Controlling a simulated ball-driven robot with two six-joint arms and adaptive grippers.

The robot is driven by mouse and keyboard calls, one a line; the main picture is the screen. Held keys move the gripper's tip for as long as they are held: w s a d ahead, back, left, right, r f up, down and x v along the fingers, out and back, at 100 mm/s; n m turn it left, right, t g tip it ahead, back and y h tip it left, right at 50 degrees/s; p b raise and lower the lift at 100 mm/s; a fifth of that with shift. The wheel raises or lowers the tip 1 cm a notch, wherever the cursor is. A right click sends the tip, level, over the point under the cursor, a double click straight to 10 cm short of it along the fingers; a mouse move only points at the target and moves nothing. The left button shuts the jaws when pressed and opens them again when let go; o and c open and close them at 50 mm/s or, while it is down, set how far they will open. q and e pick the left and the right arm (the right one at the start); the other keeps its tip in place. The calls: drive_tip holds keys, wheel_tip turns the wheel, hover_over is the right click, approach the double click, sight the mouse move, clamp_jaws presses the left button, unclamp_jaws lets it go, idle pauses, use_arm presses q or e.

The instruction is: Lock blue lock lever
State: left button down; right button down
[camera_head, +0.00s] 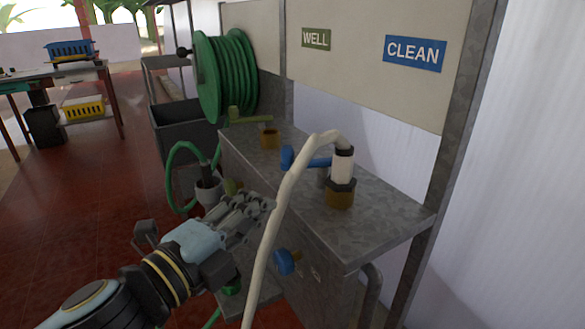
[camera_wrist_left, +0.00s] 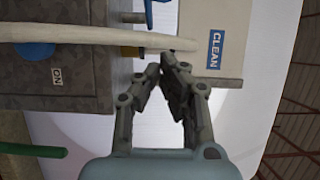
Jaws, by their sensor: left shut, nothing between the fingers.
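The blue lock lever (camera_head: 309,161) sticks out to the left from the white hose coupling (camera_head: 343,166) on the metal bench top, in the head view. The coupling stands upright on a brass fitting (camera_head: 340,194), with a pale hose over its top. My left gripper (camera_head: 266,206) is at the bench's front edge, left of and below the lever and apart from it. Its fingers are shut and empty, and their tips also meet in the left wrist view (camera_wrist_left: 174,62). My right gripper is not in view.
The pale hose (camera_head: 272,225) hangs down in front of the bench, close to my left fingertips. A blue knob (camera_head: 287,262) is on the bench front. An olive lever (camera_head: 236,116) and a brass fitting (camera_head: 270,138) are farther back, near the green hose reel (camera_head: 208,77).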

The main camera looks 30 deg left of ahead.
use_arm(q)
drive_tip(key=w+p, duration=0.1)
drive_tip(key=w, duration=0.3)
drive_tip(key=w+p, duration=0.1)
drive_tip(key=w, duration=0.3)
drive_tip(key=w+a+p, duration=0.1)
drive_tip(key=w, duration=0.3)
drive_tip(key=shift+w+p, duration=0.15)
drive_tip(key=shift+p, duration=0.25)
drive_tip(key=shift+w+a, duration=0.35)
drive_tip(key=shift+w, duration=0.05)
drive_tip(key=shift+a, duration=0.1)
